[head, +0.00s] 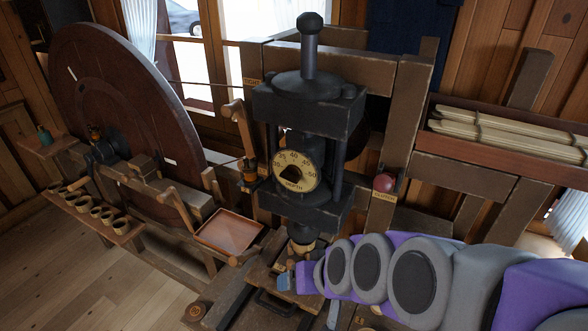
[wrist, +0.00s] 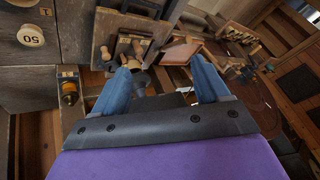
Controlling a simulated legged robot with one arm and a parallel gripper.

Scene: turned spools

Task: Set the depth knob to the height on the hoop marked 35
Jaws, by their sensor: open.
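The depth knob (head: 291,173) is a small dark knob at the centre of a round cream dial, or hoop (head: 297,186), on the black press in the head view. The dial is lettered DEPTH and numbered 30 to 50, with the 35 (head: 281,161) at its upper left. I cannot tell which number the knob points at. My gripper (head: 308,291) is below the press, apart from the dial. In the wrist view my gripper (wrist: 165,62) has its two blue fingers wide apart, with nothing held between them. I cannot make out the dial there.
A red clutch ball (head: 389,167) is right of the press, and a wooden lever (head: 241,128) left of it. A shallow tray (head: 228,232), a large wheel (head: 115,100) and a shelf of small cups (head: 95,211) lie left. A pale disc marked 50 (wrist: 31,36) shows in the wrist view.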

